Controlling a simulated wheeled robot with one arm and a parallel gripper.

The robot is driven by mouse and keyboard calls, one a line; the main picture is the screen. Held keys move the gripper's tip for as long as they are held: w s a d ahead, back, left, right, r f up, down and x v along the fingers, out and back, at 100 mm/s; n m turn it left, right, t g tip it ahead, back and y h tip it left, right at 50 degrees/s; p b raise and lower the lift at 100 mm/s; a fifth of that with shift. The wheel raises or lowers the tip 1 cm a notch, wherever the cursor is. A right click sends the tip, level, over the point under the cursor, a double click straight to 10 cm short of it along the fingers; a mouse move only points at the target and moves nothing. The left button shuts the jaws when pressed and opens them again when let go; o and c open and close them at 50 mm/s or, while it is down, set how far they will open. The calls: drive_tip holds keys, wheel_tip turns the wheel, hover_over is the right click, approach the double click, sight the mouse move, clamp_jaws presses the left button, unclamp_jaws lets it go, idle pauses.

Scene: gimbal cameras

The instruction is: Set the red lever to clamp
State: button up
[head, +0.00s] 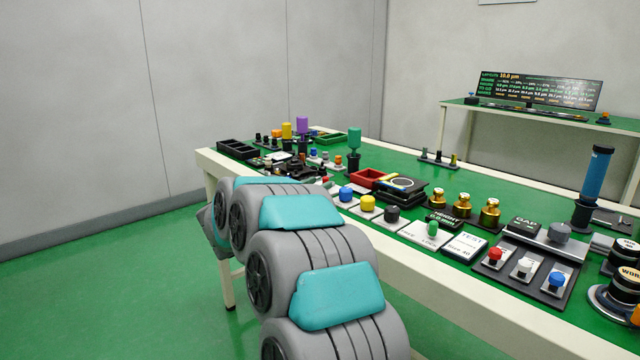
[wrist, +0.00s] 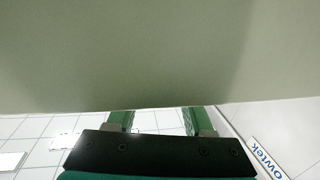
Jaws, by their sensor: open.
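A small red-topped control (head: 495,256) stands on a dark panel (head: 548,292) at the right front of the green bench in the head view. A white and a blue control stand beside it. Whether it is the lever, and which way it is set, I cannot tell. Another small red part (head: 325,181) shows just past my arm, partly hidden. My gripper (wrist: 159,114) is open and empty in the wrist view, its two green fingers apart. It faces a large plain grey-green surface. In the head view my gripper is hidden behind my arm.
The green bench (head: 490,178) is crowded along its front edge: blue, yellow and black knobs, brass pieces (head: 463,206), a red tray (head: 367,178) and a tall blue cylinder (head: 597,175). A second bench with a screen (head: 540,91) stands behind. Floor at left is clear.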

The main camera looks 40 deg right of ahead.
drive_tip(key=shift+x, duration=1.05)
clamp_jaws()
